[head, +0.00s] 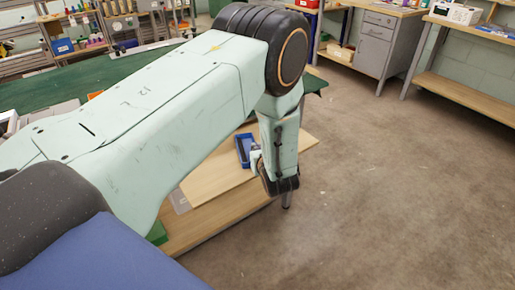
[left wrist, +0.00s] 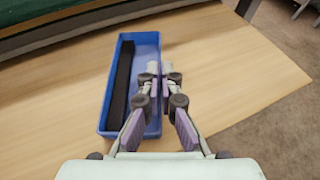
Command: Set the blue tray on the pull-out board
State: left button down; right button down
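The blue tray (left wrist: 109,110) lies over the pale wooden pull-out board (left wrist: 215,70) and appears to rest flat on it. A long black bar lies inside the tray along its left side. In the head view the tray (head: 241,148) shows just left of my left wrist, over the board (head: 215,176). My left gripper (left wrist: 160,70) has its fingers close together, one on each side of the tray's right wall, and looks shut on that wall. In the head view the gripper (head: 256,158) is partly hidden by my wrist. My right gripper is not in view.
The green bench top (head: 45,88) lies behind my left arm. Shelves with bottles and bins stand at the back. A grey drawer cabinet (head: 374,45) and another bench stand at the back right. The concrete floor on the right is clear.

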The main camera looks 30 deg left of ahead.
pick_arm(q)
jog(key=c, duration=1.7)
grip_release()
jog(key=shift+a+f, duration=0.1)
jog(key=shift+f, duration=0.05)
jog(key=shift+o, duration=0.9)
jog(key=shift+r+p, duration=0.3)
jog(key=shift+p, duration=0.05)
jog(key=p+v, duration=0.7)
jog(key=v, duration=0.5)
jog(key=shift+w, duration=0.1)
